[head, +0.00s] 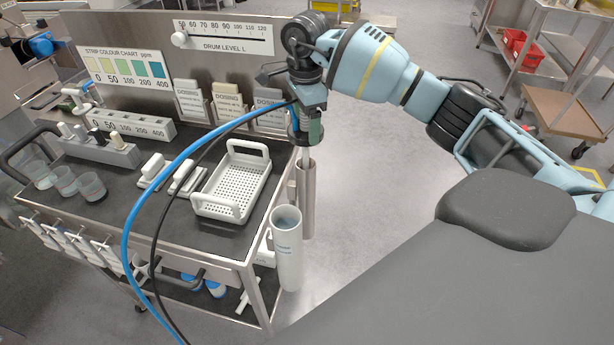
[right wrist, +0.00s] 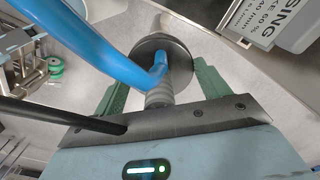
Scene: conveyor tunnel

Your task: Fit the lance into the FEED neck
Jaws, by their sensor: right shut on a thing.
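My right gripper (head: 306,128) is at the cart's right rear corner, pointing down. It is shut on the top of the lance (head: 303,152), whose pale shaft hangs down from it. The shaft's lower end is hidden at a steel tube (head: 308,205) on the cart's side; how deep it sits, I cannot tell. In the right wrist view, the green fingers (right wrist: 160,80) are on either side of the lance's head, with its dark round collar (right wrist: 178,55). A blue hose (head: 150,190) runs from the lance to the lower left. I see no FEED neck. My left gripper is out of view.
The cart (head: 225,250) carries a white perforated basket (head: 222,205), cups (head: 92,187) and dosing cards (head: 228,103). A white cylinder (head: 288,255) hangs at its right side. A thin black cable (head: 160,230) loops beside the hose. The floor right of the cart (head: 370,200) is clear.

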